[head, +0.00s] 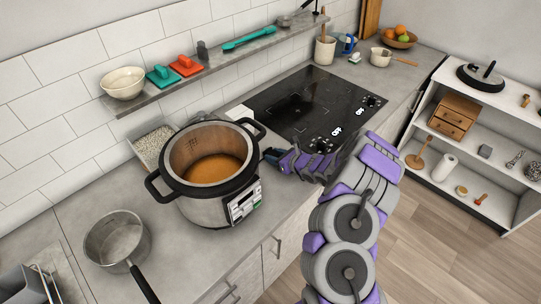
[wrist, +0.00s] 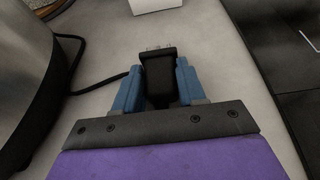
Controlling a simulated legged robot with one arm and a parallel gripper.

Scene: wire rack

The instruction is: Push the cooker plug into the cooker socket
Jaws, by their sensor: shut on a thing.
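The cooker (head: 212,178) is a steel pot with a black rim and brown contents, standing on the counter. My gripper (head: 272,155) is just right of it, low over the counter. In the wrist view my gripper (wrist: 157,88) has its blue fingers shut on the black cooker plug (wrist: 158,68). The plug's metal prongs point away from my gripper, toward a white block (wrist: 155,4), which looks like the cooker socket. A gap of bare counter separates prongs and block. The block also shows in the head view (head: 240,112), behind the cooker. Its holes cannot be made out.
A black cord (wrist: 98,82) runs from the plug toward the cooker's side. The black hob (head: 315,103) lies right of my gripper. A pan (head: 117,240) stands left of the cooker. A wall shelf (head: 220,67) with bowl and utensils hangs above.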

